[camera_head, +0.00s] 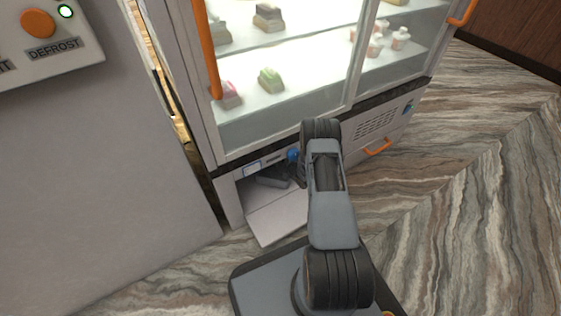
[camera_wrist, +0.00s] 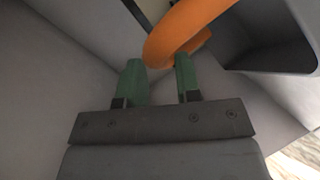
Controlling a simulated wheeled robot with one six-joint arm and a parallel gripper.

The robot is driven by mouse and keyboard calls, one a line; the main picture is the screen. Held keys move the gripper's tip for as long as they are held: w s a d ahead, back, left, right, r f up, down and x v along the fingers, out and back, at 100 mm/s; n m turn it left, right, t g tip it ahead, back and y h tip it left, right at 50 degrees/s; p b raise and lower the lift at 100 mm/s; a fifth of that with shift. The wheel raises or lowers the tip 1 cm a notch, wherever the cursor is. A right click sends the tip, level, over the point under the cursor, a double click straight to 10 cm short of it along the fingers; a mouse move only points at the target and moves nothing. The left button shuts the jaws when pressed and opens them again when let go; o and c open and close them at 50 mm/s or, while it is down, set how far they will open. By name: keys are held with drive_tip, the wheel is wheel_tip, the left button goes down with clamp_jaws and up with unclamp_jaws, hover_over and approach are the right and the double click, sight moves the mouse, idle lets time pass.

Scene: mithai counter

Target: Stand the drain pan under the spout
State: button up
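In the wrist view, my gripper (camera_wrist: 159,72) has its two green fingers apart, with a clear gap between them. A thick curved orange bar (camera_wrist: 185,25) lies just beyond the fingertips; I cannot tell whether it touches them or what it belongs to. A dark grey hollow thing (camera_wrist: 272,55), perhaps the drain pan, shows its wall at the upper right. In the head view, a dark grey thing (camera_head: 273,178) lies inside the low open compartment under the display case. My arm hides the gripper there. I cannot make out the spout for sure.
The display case (camera_head: 285,135) with sweets stands above the compartment. A pale flap (camera_head: 275,218) lies open at its front. A blue knob-like part (camera_head: 293,155) shows beside my arm. A grey panel (camera_head: 90,190) stands at left. The marbled floor (camera_head: 470,200) at right is clear.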

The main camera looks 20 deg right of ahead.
drive_tip(key=shift+o, duration=1)
drive_tip(key=p+v, duration=0.4)
drive_tip(key=v, duration=0.8)
drive_tip(key=shift+p, duration=0.4)
